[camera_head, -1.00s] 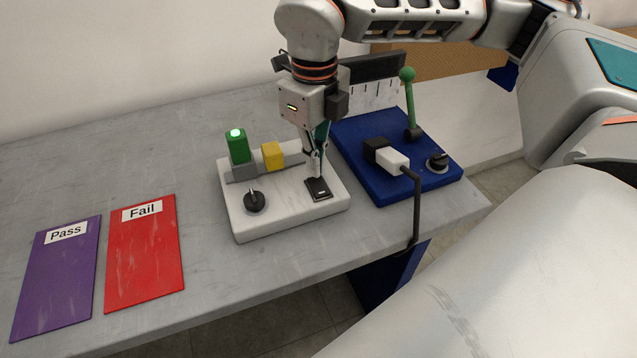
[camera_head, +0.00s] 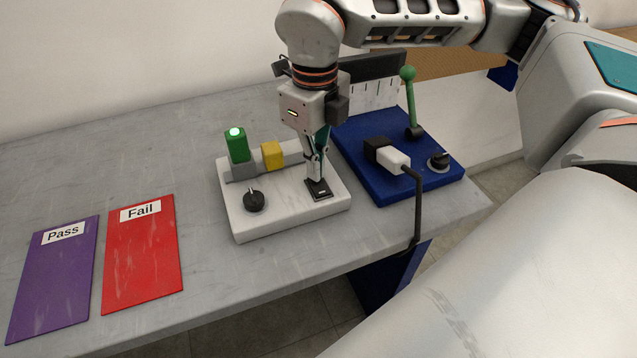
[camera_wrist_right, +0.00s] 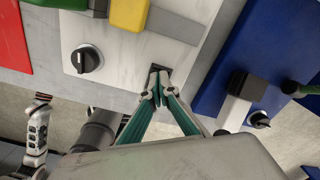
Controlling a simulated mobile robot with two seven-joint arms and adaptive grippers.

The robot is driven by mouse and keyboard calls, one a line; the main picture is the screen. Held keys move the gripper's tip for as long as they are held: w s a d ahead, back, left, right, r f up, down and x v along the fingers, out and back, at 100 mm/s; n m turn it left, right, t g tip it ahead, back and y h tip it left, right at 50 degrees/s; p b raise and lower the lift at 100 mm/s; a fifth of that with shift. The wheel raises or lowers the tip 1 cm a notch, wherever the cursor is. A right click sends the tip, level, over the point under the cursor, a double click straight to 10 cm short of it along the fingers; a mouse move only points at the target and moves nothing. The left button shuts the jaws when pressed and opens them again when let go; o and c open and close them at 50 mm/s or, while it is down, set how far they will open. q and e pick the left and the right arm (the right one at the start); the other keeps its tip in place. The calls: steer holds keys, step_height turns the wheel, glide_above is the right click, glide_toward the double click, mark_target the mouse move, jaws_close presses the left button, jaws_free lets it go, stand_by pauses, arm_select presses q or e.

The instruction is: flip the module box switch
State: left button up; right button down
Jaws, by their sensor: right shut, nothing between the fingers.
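The white module box (camera_head: 240,218) sits on the grey table, with a black switch (camera_head: 319,190) near its right front corner. A black knob (camera_head: 254,200) is at its left front; it also shows in the right wrist view (camera_wrist_right: 88,60). A lit green block (camera_head: 237,147) and a yellow block (camera_head: 272,156) stand at its back. My right gripper (camera_head: 316,179) points down with its fingertips together, at the switch and apparently touching it. In the right wrist view the closed fingertips (camera_wrist_right: 157,88) cover most of the switch. My left gripper is not in the head view.
A blue box (camera_head: 385,190) with a green-knobbed lever (camera_head: 410,100), a white plug (camera_head: 392,160) with a dark cable and a black knob stands just right. A purple Pass mat (camera_head: 52,280) and a red Fail mat (camera_head: 142,260) lie left. The table between is clear.

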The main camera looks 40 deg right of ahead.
steer(key=shift+f, duration=0.5)
steer(key=shift+r, duration=0.1)
steer(key=shift+r+p, duration=1.25)
steer(key=shift+r, duration=0.8)
steer(key=shift+r+p, duration=1)
steer(key=shift+r, duration=0.45)
steer(key=shift+f, duration=0.1)
steer(key=shift+s, duration=0.1)
